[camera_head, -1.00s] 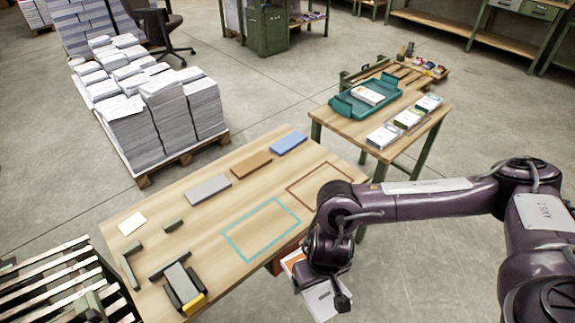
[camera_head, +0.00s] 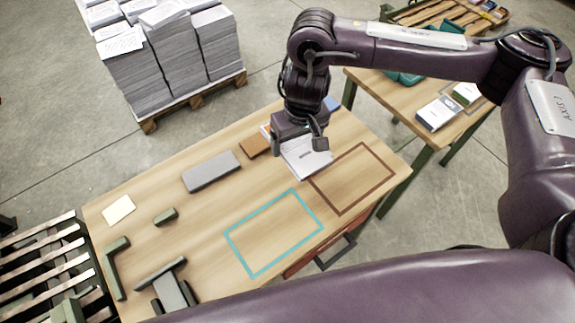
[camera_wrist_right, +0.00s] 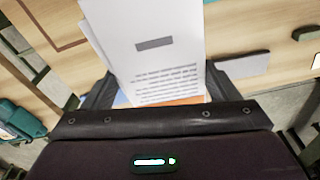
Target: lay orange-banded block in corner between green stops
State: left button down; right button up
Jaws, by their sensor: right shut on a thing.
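My right gripper (camera_head: 299,146) is shut on the orange-banded block (camera_head: 308,160), a white printed stack of sheets, above the far right part of the table. In the right wrist view the block (camera_wrist_right: 150,50) juts out from between the fingers, and a strip of its orange band (camera_wrist_right: 188,100) shows near the gripper. The green stops are at the table's left: a bent one (camera_head: 114,270) by the left edge and a short one (camera_head: 165,216) behind it to the right. The corner between them is bare. My left gripper is not in view.
The table (camera_head: 200,235) also bears a grey block (camera_head: 211,171), a brown block (camera_head: 254,146), a partly hidden blue one (camera_head: 331,103), a pale card (camera_head: 118,210) and a grey-green device (camera_head: 172,288). Cyan (camera_head: 232,243) and brown (camera_head: 328,203) outlines are empty. My purple arm link covers the lower edge.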

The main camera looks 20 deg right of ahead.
jog(key=shift+w+a+r, duration=0.1)
jog(key=shift+w+a, duration=0.15)
jog(key=shift+w, duration=0.2)
notch_tip(320, 180, down, 7)
jog(key=s+b, duration=0.1)
jog(key=b, duration=0.5)
send_over(292, 185)
jog(key=f, duration=0.8)
jog(key=shift+s, duration=0.2)
notch_tip(292, 185, down, 4)
jog(key=b, duration=0.2)
jog(key=shift+b, duration=0.3)
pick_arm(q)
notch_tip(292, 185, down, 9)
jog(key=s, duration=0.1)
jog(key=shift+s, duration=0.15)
pick_arm(e)
jog(key=shift+r, duration=0.1)
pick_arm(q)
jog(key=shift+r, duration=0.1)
pick_arm(e)
jog(key=o, duration=1.1)
